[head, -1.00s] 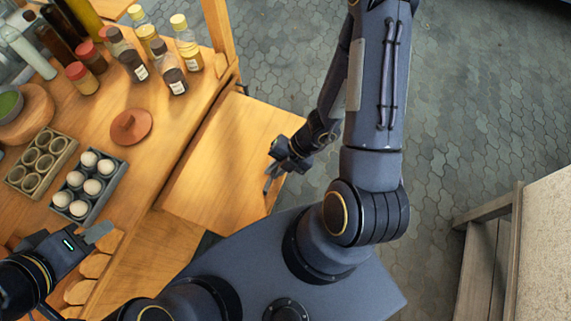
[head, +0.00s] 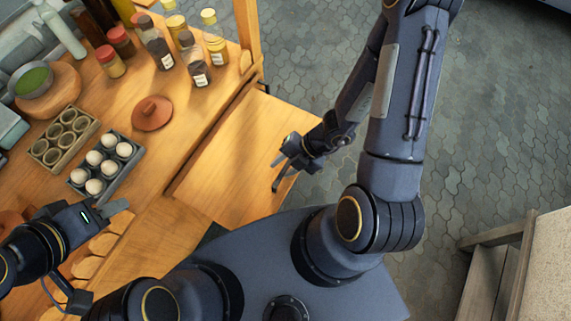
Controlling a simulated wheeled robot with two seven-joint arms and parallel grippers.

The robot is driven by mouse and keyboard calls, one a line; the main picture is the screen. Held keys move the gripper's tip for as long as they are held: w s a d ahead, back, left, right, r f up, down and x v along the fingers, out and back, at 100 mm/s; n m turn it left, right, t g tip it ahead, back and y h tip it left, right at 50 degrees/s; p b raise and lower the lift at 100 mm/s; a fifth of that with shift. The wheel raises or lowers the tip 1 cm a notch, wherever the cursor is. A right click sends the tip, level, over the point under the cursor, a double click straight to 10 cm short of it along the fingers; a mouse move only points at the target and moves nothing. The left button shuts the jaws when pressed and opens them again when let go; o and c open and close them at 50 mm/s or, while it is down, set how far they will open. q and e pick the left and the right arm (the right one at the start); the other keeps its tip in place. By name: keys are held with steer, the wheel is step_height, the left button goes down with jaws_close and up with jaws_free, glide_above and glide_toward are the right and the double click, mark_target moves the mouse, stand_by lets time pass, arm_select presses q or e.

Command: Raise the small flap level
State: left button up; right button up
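The small flap (head: 235,165) is a plain wooden board at the right edge of the wooden counter (head: 190,105). A dark gap runs between them. From this steep view I cannot tell exactly how far the flap tilts. My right gripper (head: 276,174) is at the flap's outer right edge, its two fingers apart with the edge at or between them. Whether it touches the wood is unclear. My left gripper (head: 122,207) is over the counter's near side, beside the egg tray; its fingers appear together, but their gap is hard to see.
On the counter are a tray of eggs (head: 107,165), a tray of empty cups (head: 63,137), a terracotta lid (head: 151,113), a green bowl (head: 33,81) and several bottles (head: 160,53). A wooden post (head: 247,25) stands by the flap's far corner. Stone floor (head: 480,130) lies right.

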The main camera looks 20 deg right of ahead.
steer(key=p+v, duration=0.3)
steer(key=v, duration=0.3)
steer(key=shift+d+r+p, duration=0.2)
steer(key=shift+r+p, duration=0.1)
steer(key=shift+p, duration=0.05)
steer(key=shift+s+d+r, duration=0.15)
steer(key=shift+d+r, duration=0.2)
steer(key=shift+r, duration=0.05)
